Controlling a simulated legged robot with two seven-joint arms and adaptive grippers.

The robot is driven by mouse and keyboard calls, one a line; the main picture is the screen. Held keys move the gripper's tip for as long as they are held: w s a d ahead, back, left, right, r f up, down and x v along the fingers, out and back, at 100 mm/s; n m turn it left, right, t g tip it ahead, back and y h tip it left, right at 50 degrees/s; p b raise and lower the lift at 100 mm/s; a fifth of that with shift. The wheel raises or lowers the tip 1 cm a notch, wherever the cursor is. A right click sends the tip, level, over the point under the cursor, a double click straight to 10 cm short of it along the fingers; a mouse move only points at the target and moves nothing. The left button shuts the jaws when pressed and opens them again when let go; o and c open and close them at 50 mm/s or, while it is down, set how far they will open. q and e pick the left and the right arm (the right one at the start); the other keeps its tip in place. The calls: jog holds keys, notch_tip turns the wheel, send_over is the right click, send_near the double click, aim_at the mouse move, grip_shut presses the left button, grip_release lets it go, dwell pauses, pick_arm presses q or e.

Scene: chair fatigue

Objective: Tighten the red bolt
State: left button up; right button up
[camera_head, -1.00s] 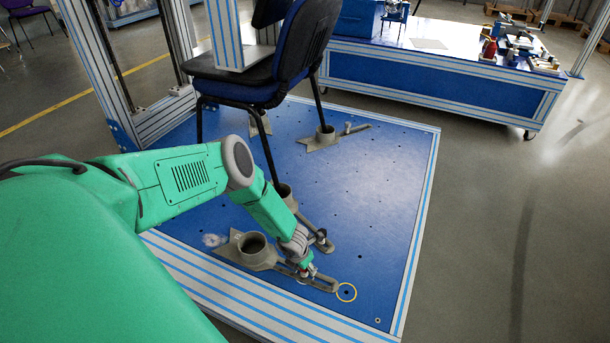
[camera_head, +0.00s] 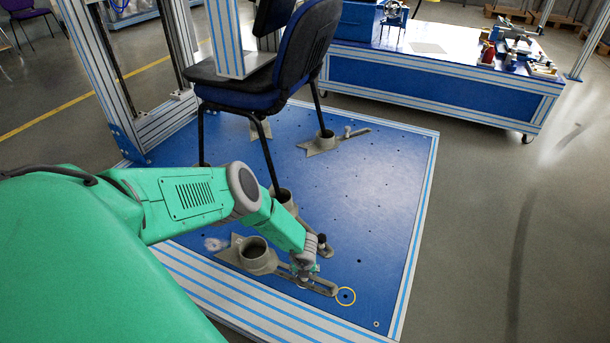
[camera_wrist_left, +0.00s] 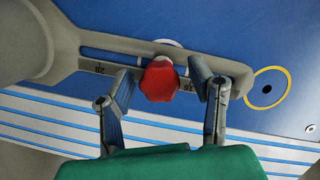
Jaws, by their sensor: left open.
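The red bolt (camera_wrist_left: 160,80) has a rounded, knob-like head. It stands at the slot of the grey clamp bracket (camera_wrist_left: 225,68) in the left wrist view. My left gripper (camera_wrist_left: 160,71) is open, with one finger on each side of the bolt head. Small gaps seem to show between the fingers and the head; I cannot tell if either touches. In the head view my left gripper (camera_head: 305,272) is low over the slotted arm of the front bracket (camera_head: 257,256), and the bolt is hidden there. My right gripper is not in view.
A yellow ring (camera_head: 346,296) surrounds a hole in the blue plate (camera_head: 375,215), by the bracket's end. A dark chair (camera_head: 265,80) stands behind, its legs at other brackets (camera_head: 326,138). A blue bench (camera_head: 435,75) with tools is at the back. The plate's right part is clear.

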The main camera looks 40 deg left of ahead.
pick_arm(q)
grip_shut()
jog(key=m+b, duration=0.1)
jog(key=m, duration=0.1)
jog(key=shift+f+m, duration=0.1)
jog(key=shift+m, duration=0.2)
jog(key=shift+m+h, duration=0.4)
jog(key=shift+m, duration=0.1)
jog(key=shift+t, duration=0.3)
jog(key=m+b, duration=0.1)
jog(key=m, duration=0.1)
jog(key=shift+a+m+b, duration=0.1)
jog(key=shift+m+b, duration=0.2)
jog(key=shift+b, duration=0.1)
jog(key=shift+m+h, duration=0.4)
jog(key=shift+m, duration=0.3)
